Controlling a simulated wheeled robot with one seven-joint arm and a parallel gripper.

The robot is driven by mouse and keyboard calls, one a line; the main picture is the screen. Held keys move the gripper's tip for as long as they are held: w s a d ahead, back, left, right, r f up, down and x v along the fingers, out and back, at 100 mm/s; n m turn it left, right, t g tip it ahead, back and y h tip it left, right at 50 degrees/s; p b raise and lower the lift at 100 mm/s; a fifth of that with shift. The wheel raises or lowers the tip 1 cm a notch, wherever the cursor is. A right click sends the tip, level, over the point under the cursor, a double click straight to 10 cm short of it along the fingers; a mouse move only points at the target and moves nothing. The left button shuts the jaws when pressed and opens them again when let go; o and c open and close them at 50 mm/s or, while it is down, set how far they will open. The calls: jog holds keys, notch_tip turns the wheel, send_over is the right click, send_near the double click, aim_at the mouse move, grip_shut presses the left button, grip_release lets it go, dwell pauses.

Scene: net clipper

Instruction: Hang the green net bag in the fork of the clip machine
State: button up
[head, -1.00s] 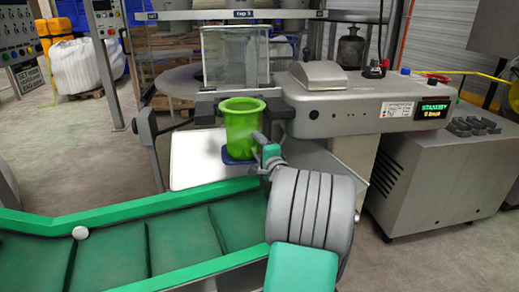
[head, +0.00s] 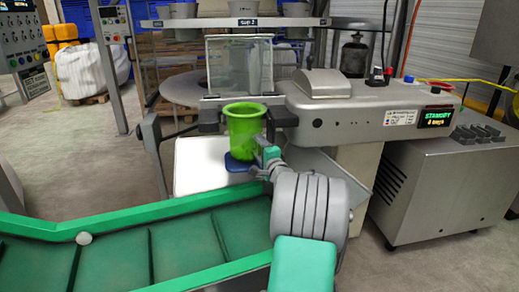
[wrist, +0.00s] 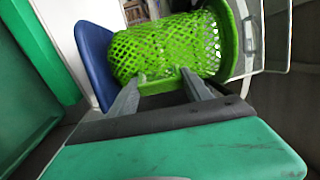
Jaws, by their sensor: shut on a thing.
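The green net bag (head: 245,135) hangs upright with its open rim up, in front of the clip machine (head: 350,105). In the head view it appears between the dark blocks of the fork, left (head: 209,118) and right (head: 283,116); I cannot tell whether it rests in them. In the wrist view the mesh and thick rim of the bag (wrist: 165,48) show just beyond my gripper's fingers (wrist: 160,85).
A blue pad (head: 238,162) lies below the bag, above a white plate (head: 190,165). A clear guard (head: 238,65) stands behind the fork. A green conveyor (head: 120,240) with a white knob fills the lower left. The machine's display reads STANDBY.

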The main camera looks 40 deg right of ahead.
jog(key=shift+f, duration=0.15)
jog(key=o, duration=1.4)
jog(key=shift+s, duration=0.1)
jog(key=p+v, duration=0.1)
jog(key=v, duration=0.6)
jog(key=shift+s+a, duration=0.15)
jog(key=shift+s, duration=0.1)
jog(key=b+v, duration=0.1)
jog(key=v, duration=0.6)
jog(key=shift+s, duration=0.25)
jog(key=shift+a+f, duration=0.1)
